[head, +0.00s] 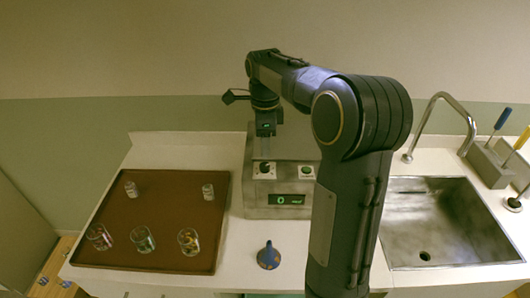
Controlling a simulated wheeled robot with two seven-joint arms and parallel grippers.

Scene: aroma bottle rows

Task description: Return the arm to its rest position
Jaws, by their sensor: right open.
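My right arm rises from the bottom, bends at a large elbow, and reaches back over the counter. My right gripper (265,147) hangs from its far end, pointing down above the grey device (275,199). It is open, and I see nothing held in it, though its fingertips are small and hard to make out against the device. My left gripper is not in the head view.
A brown tray (155,188) at left holds two small bottles (131,189) (208,191) and three glass jars (100,238) (144,240) (188,241). A blue funnel-like object (269,256) stands before the device. A sink (440,225), faucet (438,100) and tool holder (492,160) are right.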

